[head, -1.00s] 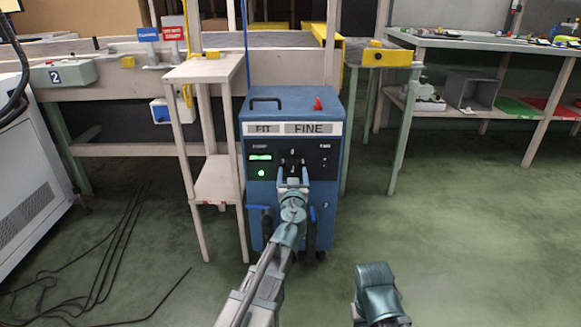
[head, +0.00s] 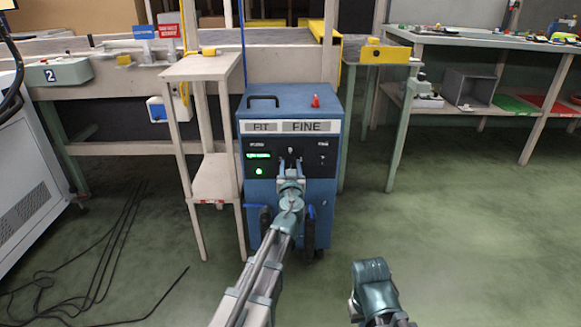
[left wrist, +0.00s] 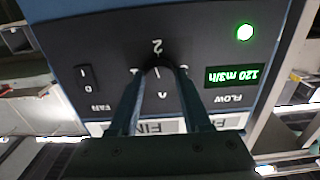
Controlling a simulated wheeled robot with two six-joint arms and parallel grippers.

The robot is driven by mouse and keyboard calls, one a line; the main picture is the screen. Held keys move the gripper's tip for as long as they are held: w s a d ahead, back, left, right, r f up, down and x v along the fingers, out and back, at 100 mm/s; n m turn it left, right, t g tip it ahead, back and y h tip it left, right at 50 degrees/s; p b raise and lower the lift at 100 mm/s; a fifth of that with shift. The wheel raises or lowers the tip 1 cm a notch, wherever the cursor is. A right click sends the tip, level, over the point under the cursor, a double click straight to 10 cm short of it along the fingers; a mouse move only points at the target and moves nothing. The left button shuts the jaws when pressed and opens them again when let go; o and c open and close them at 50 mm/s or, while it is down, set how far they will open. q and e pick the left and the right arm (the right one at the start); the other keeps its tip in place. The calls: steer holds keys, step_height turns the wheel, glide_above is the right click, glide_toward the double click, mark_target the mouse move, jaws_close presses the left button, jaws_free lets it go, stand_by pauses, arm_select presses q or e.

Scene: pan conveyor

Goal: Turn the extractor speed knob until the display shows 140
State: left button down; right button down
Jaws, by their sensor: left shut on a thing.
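The blue extractor cabinet (head: 272,110) stands ahead with a dark control panel. Its green display (left wrist: 233,76) shows upside down in the left wrist view and reads 120 m3/h. It also shows small in the head view (head: 258,156). The dark speed knob (left wrist: 160,65) is in the middle of the panel, among white scale marks. My left gripper (left wrist: 160,80) is shut on the knob, one finger on each side, and hides part of it. In the head view the left gripper (head: 291,165) reaches the panel from below. My right gripper's fingers are not visible.
A lit green lamp (left wrist: 245,32) is near the display, and a fan switch (left wrist: 86,77) is across the panel. A wooden stand (head: 215,180) is left of the cabinet. Dark cables (head: 105,260) lie on the floor at left. Floor at right is clear.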

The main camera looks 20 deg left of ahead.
arm_select(q)
steer(key=m, duration=0.5)
steer(key=shift+m, duration=0.3)
steer(key=shift+c, duration=1.8)
jaws_free()
steer(key=shift+s, duration=0.1)
